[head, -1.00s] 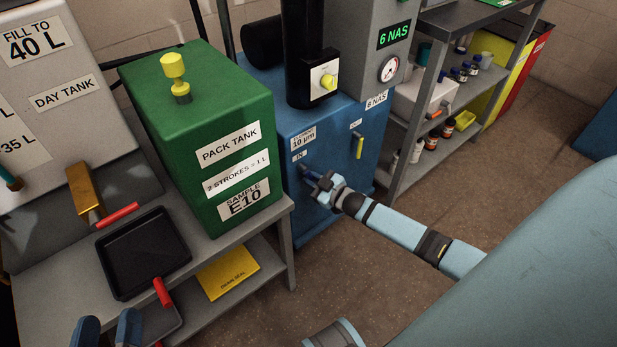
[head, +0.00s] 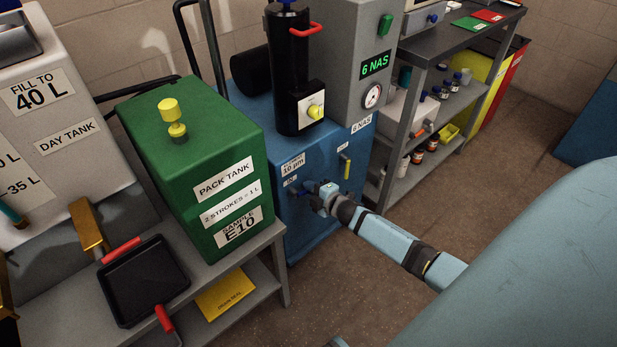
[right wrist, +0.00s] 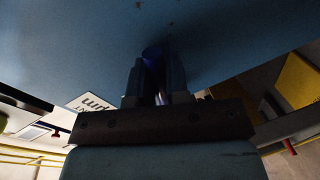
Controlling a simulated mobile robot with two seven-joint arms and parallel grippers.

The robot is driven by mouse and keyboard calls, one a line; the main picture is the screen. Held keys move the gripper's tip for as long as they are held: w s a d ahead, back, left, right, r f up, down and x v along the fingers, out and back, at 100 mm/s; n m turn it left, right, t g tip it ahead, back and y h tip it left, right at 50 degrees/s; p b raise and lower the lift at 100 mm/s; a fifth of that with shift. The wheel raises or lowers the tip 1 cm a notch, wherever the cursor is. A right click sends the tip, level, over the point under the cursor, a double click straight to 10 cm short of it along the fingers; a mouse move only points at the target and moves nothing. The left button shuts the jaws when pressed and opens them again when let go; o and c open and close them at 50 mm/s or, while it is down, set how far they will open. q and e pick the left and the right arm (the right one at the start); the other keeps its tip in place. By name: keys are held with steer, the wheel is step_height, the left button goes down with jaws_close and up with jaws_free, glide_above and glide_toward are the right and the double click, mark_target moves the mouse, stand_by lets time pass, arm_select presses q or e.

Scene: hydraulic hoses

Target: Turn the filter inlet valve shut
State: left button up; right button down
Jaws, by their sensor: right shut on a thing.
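The blue filter cabinet (head: 322,228) stands right of the green pack tank, with an "IN" label (head: 290,181) on its front. My right gripper (head: 312,195) is at the inlet valve just below and right of that label. It is shut on the valve's blue handle (right wrist: 152,52), which shows between the fingers in the right wrist view. The fingers hide most of the handle, so I cannot tell its exact angle. A second valve with a yellow handle (head: 346,168), hanging roughly upright, is to the right of my gripper.
The green pack tank (head: 190,150) and a black tray (head: 145,280) with red handles are on the grey bench at left. A black filter column (head: 290,80) rises above the cabinet. Shelves (head: 400,195) stand at right. The floor in front is clear.

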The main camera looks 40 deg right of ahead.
steer(key=shift+r+n+h, duration=0.3)
steer(key=shift+r+n, duration=0.35)
steer(key=shift+n, duration=0.55)
steer(key=shift+d, duration=0.1)
steer(key=c, duration=1.4)
jaws_free()
steer(key=shift+r, duration=0.1)
arm_select(q)
steer(key=p, duration=0.2)
steer(key=shift+a+r+p, duration=0.15)
steer(key=shift+a+p, duration=0.15)
steer(key=shift+p, duration=0.1)
arm_select(e)
steer(key=v, duration=1.4)
arm_select(q)
steer(key=shift+s+d, duration=0.1)
arm_select(e)
steer(key=shift+w, duration=0.1)
